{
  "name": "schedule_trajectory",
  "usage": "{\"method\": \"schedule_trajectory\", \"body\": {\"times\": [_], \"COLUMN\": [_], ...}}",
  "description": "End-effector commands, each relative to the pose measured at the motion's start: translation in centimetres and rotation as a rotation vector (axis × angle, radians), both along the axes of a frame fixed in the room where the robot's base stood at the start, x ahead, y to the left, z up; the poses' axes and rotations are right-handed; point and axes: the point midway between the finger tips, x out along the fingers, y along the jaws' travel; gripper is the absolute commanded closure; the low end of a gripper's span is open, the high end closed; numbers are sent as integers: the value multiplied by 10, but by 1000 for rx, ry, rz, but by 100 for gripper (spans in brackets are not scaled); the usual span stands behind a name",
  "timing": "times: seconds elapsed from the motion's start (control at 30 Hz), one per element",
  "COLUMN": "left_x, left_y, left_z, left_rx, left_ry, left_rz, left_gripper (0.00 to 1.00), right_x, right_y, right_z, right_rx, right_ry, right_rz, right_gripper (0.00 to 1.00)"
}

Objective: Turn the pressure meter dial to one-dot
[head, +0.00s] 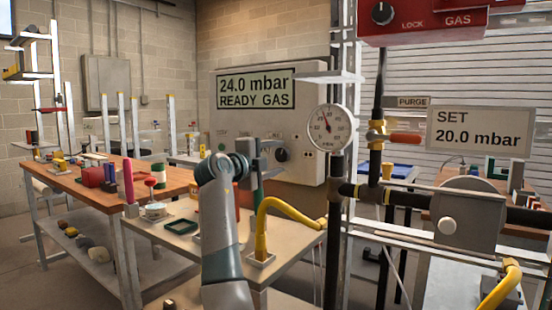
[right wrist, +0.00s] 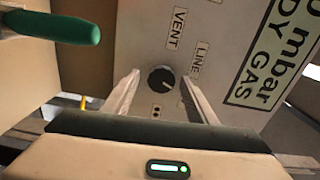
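The pressure meter (head: 310,95) is a pale box whose screen reads 24.0 mbar READY GAS. Its round black dial (head: 282,155) sits low on the front face. In the right wrist view the dial (right wrist: 160,79) lies between the fingertips, near the labels VENT and LINE and a two-dot mark (right wrist: 156,112). Its pointer direction is too small to tell surely. My right gripper (head: 266,158) is open, with its fingers on either side of the dial; contact is not visible. My left gripper is not in view.
A green handle (right wrist: 60,27) juts in at the wrist view's upper left. A round gauge (head: 330,128), black pipes and a yellow hose (head: 285,205) stand close to the right arm. A wooden bench (head: 75,178) with small items is at left.

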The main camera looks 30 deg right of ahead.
Motion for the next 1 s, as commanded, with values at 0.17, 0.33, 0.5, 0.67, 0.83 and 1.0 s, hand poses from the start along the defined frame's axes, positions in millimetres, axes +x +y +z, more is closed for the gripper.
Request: {"method": "schedule_trajectory", "body": {"times": [0.17,0.33,0.5,0.67,0.83,1.0], "left_x": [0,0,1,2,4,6], "left_y": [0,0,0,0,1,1], "left_z": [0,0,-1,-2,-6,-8], "left_rx": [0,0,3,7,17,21], "left_ry": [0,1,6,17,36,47], "left_rz": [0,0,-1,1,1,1], "left_gripper": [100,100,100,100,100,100], "right_x": [0,-2,-9,-19,-32,-46], "right_y": [0,7,23,48,80,112], "right_z": [1,2,2,2,1,1], "right_rx": [-1,-2,-2,-2,0,0], "right_ry": [-2,-2,-4,-3,-3,-2], "right_rz": [0,1,3,3,4,4], "right_gripper": [48,48,48,48,48,48]}}
